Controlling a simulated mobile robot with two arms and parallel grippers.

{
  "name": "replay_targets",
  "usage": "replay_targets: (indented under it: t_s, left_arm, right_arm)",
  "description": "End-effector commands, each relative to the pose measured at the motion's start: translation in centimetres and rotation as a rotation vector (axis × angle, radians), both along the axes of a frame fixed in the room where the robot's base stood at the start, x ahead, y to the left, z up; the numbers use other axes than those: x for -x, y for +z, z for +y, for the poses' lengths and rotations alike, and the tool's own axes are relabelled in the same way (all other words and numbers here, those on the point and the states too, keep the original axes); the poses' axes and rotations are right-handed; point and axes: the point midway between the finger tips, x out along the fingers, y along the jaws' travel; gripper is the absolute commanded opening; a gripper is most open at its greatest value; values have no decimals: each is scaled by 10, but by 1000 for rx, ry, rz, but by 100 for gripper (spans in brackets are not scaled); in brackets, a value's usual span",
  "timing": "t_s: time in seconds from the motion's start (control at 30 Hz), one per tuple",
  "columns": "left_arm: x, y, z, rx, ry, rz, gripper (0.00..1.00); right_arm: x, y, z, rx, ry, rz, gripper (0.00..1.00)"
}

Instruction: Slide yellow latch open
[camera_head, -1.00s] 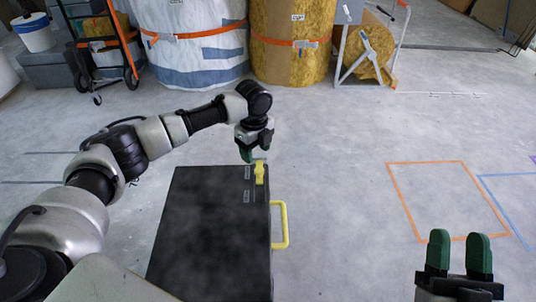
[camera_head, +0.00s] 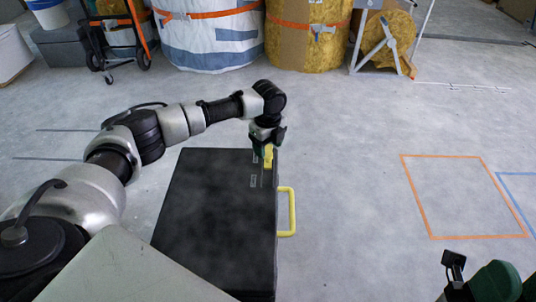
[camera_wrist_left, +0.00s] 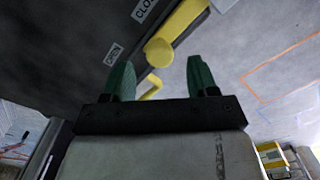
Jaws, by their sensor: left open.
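The yellow latch (camera_head: 268,157) sits near the far right corner of a black panel (camera_head: 205,215). In the left wrist view the latch's round yellow knob (camera_wrist_left: 159,52) stands between and beyond my fingertips, with a CLOSED label (camera_wrist_left: 145,8) and an OPEN label (camera_wrist_left: 112,54) beside it. My left gripper (camera_head: 264,150) is open at the latch. It also shows in the left wrist view (camera_wrist_left: 160,75), with its green fingers on either side of the knob. I cannot tell whether they touch it. My right gripper (camera_head: 480,280) is partly in view at the lower right, away from the panel.
A yellow handle (camera_head: 291,212) sticks out from the panel's right side. An orange outline (camera_head: 462,195) marks the floor at the right. Wrapped rolls (camera_head: 210,35) and a cart (camera_head: 120,40) stand at the back. The floor right of the panel is clear.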

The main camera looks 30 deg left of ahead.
Motion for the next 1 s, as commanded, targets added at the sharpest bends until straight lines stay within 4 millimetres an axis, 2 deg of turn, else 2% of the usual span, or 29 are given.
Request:
replay_targets:
  t_s: [0.1, 0.2, 0.6, 0.9, 1.0]
  left_arm:
    - [0, -18, 0, -1, 1, 2, 59]
    - [0, -26, 0, 0, 1, 1, 59]
    - [0, -30, 0, 0, 1, 1, 57]
    - [0, -30, 0, 0, 1, 1, 11]
    - [0, -30, 0, 0, 1, 1, 0]
  right_arm:
    - [4, -8, -1, -11, 2, -31, 47]
    - [4, -11, -1, -10, 2, -30, 47]
    - [4, -12, -1, -9, 2, -27, 47]
    - [4, -12, -1, -9, 2, -27, 47]
    - [4, -12, -1, -9, 2, -27, 47]
